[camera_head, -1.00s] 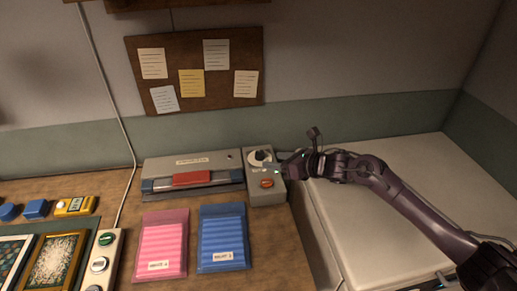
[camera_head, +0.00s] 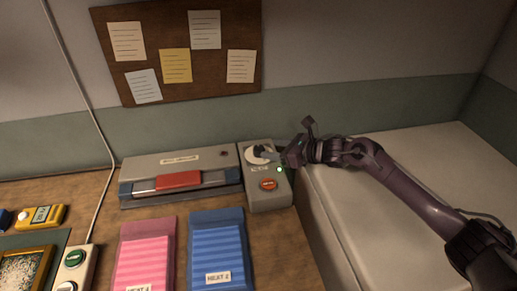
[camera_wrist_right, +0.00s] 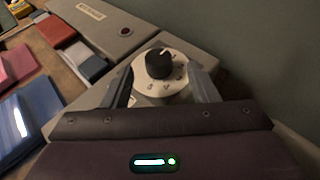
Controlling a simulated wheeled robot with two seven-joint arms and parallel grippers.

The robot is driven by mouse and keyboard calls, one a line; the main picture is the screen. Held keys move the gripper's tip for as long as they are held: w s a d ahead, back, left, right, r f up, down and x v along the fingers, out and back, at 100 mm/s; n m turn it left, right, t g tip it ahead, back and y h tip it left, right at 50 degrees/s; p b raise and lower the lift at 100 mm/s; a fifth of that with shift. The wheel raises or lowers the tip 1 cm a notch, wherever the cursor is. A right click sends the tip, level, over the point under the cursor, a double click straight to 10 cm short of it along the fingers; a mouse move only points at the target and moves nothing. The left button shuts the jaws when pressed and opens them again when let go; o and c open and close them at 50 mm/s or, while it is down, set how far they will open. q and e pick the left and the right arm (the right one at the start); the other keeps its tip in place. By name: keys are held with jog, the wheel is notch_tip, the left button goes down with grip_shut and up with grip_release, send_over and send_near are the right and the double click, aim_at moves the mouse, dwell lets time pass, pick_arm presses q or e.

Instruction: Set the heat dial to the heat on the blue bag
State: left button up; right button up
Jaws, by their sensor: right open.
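The heat dial is a black knob (camera_wrist_right: 159,64) on a white numbered disc (camera_wrist_right: 178,87); the disc also shows in the head view (camera_head: 255,156). It sits on a grey control box (camera_head: 268,198) with a red button. The knob's white mark points up and slightly right in the wrist view, near what looks like a 1. My right gripper (camera_head: 274,156) is open, its fingers on either side of the dial; contact is unclear. The blue bag (camera_head: 217,248) lies in front of the sealer, its white label reading HEAT with a digit too small to be sure of.
A grey sealer (camera_head: 150,165) with a red bar adjoins the box. A pink bag (camera_head: 145,255) lies left of the blue one. A yellow device (camera_head: 40,216) and a grey button strip (camera_head: 76,266) are further left. A pale surface (camera_head: 390,205) lies right.

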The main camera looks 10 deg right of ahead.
aim_at(260, 148)
jog(key=x, duration=0.6)
jog(key=shift+a+p, duration=0.2)
jog(key=shift+p, duration=0.2)
jog(key=c, duration=1)
jog(key=shift+o, duration=0.2)
